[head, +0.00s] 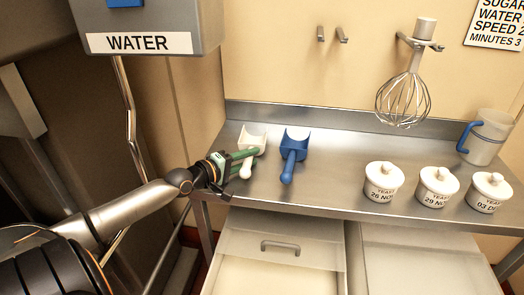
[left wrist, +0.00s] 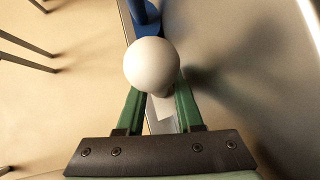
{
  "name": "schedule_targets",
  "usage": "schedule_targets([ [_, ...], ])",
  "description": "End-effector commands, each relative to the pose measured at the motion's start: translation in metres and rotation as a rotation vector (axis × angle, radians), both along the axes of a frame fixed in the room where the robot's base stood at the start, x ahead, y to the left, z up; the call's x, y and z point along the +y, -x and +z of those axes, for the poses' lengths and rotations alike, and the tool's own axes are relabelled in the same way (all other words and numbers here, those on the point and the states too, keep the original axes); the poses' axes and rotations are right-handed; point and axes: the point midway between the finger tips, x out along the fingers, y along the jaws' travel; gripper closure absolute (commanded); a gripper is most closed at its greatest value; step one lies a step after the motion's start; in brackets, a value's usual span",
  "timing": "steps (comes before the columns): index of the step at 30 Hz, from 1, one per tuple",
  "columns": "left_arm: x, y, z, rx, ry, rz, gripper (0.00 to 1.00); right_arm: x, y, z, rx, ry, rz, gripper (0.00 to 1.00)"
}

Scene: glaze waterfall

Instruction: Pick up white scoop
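The white scoop (head: 253,137) lies at the left end of the steel table, its handle (head: 246,170) pointing toward the front edge. My left gripper (head: 256,157) comes in from the left, its green fingers at the handle. In the left wrist view, the handle's round white end (left wrist: 151,64) covers the fingertips of my left gripper (left wrist: 158,93). The fingers stand apart with a gap between them; contact with the handle cannot be made out. My right gripper is not in view.
A blue scoop (head: 292,153) lies close to the right of the white one. Several lidded white jars (head: 383,182), a jug (head: 486,138) and a hanging whisk (head: 404,98) are further right. The water dispenser (head: 150,25) hangs at upper left. The table (head: 330,178) is bare between the blue scoop and jars.

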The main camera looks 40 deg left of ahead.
Motion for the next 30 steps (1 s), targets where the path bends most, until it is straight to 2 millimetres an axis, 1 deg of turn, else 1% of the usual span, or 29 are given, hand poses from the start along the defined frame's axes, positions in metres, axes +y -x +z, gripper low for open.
schedule_targets([
  [8, 0.0011, 0.0001, 0.0003, 0.000, 0.000, 0.001, 0.65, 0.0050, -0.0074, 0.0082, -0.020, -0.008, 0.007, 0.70],
  [15, 0.0010, 0.0001, 0.0001, 0.000, 0.000, 0.001, 0.92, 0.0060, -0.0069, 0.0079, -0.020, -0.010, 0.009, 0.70],
  [17, 0.0010, 0.0000, 0.0001, 0.000, 0.000, 0.001, 0.98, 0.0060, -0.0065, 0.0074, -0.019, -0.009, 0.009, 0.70],
  [18, 0.0010, 0.0001, 0.0000, 0.000, 0.000, 0.001, 1.00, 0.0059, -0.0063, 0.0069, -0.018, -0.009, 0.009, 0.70],
  [30, 0.0010, 0.0000, 0.0005, -0.001, 0.000, 0.001, 1.00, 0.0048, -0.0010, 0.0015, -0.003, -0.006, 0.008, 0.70],
])
